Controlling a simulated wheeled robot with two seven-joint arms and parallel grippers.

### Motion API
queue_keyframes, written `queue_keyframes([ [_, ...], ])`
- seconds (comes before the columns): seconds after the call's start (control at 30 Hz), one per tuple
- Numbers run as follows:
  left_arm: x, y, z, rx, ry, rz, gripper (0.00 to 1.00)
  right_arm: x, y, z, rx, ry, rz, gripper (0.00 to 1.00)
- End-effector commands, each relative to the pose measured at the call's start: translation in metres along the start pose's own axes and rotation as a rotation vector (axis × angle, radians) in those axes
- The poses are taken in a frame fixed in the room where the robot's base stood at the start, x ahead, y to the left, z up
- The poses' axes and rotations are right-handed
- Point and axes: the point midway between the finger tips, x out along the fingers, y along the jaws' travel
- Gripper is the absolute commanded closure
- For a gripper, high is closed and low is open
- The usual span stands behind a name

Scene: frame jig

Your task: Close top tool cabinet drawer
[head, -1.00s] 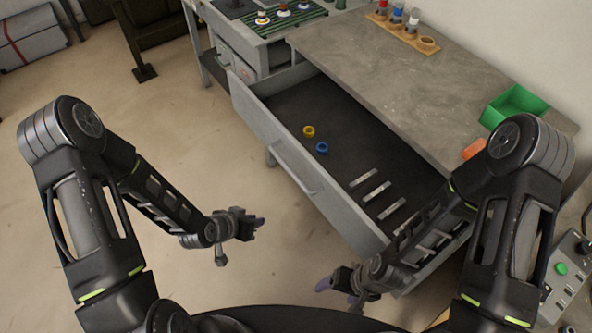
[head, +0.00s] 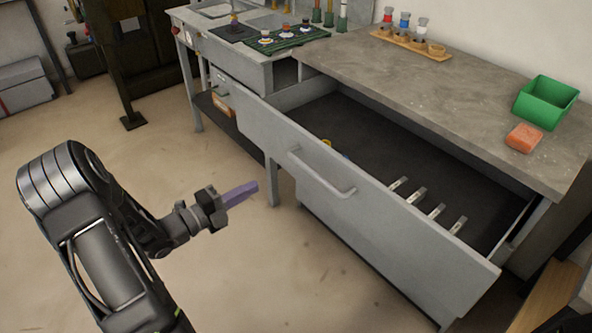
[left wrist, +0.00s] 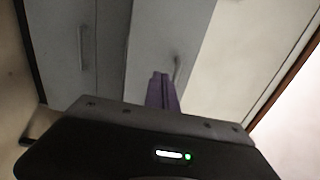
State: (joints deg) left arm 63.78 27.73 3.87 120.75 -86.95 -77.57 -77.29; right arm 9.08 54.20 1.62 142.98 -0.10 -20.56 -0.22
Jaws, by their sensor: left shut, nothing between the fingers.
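The top drawer (head: 265,128) of the grey tool cabinet is pulled far out, its front panel and bar handle (head: 322,176) facing the lower left. Inside lie several light metal strips (head: 437,210) and a yellow ring (head: 326,143), mostly hidden by the front panel. My left gripper (head: 240,194) is shut and empty, to the left of the drawer front and apart from it. In the left wrist view its purple fingers (left wrist: 161,92) are together, with a handle (left wrist: 177,68) on a grey front beyond. My right gripper is out of view.
The worktop (head: 420,95) above the drawer holds a green bin (head: 545,101), an orange block (head: 523,138) and a wooden rack (head: 411,43) of small bottles. A second bench (head: 240,55) stands at the back left.

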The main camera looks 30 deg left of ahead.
Motion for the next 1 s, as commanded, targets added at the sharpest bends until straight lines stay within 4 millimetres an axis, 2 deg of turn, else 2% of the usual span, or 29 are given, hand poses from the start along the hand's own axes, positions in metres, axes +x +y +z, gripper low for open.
queue_keyframes([
  [0.17, 0.004, 0.001, 0.000, -0.002, 0.001, 0.001, 1.00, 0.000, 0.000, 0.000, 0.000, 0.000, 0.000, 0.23],
  [0.37, 0.025, 0.001, -0.001, -0.004, 0.003, 0.000, 1.00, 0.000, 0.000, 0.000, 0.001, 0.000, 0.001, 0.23],
  [0.8, 0.110, 0.001, -0.001, -0.005, 0.002, 0.000, 1.00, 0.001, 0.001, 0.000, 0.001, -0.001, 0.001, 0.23],
  [1.0, 0.134, 0.001, -0.001, -0.004, 0.000, 0.001, 1.00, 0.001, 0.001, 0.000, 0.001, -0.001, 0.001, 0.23],
])
